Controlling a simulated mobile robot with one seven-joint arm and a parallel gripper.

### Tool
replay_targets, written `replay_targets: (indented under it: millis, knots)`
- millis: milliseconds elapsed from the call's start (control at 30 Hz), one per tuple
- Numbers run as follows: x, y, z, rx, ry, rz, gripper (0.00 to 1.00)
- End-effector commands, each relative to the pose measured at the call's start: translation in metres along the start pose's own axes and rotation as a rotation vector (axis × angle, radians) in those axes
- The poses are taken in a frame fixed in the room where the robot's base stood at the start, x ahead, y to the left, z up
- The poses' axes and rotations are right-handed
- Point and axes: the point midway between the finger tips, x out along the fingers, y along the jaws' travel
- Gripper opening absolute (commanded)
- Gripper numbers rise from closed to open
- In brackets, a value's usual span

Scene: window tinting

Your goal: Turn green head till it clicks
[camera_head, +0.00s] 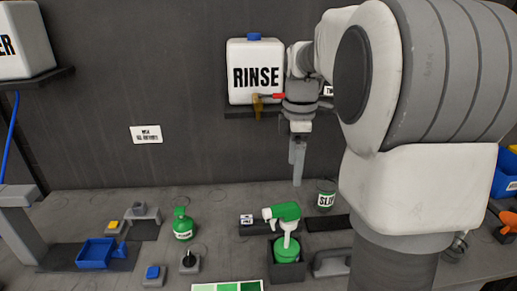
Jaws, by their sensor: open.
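A spray bottle with a green and white trigger head (284,212) stands in a dark square holder on the bench. Its green body (286,249) shows below the head, inside the holder. My gripper (297,180) hangs pointing down above and slightly right of the green head, apart from it. It is open and empty. The two fingers overlap in this view, so the gap between them is hard to see.
A white RINSE tank (256,71) with a tap sits on a wall shelf behind my arm. A green bottle (183,225), a blue tray (99,253) and a SLIP container (326,195) stand on the bench.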

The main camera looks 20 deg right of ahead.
Motion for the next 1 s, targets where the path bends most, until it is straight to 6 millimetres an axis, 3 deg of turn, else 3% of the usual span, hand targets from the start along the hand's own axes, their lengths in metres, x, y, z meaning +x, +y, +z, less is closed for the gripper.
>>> replay_targets:
  millis: [167, 333, 1000]
  knots:
    - [0.002, 0.005, 0.003, -0.028, 0.0, -0.012, 0.93]
    - [0.018, 0.004, 0.003, -0.03, 0.0, -0.014, 0.93]
    - [0.146, 0.002, 0.003, -0.028, 0.0, -0.015, 0.93]
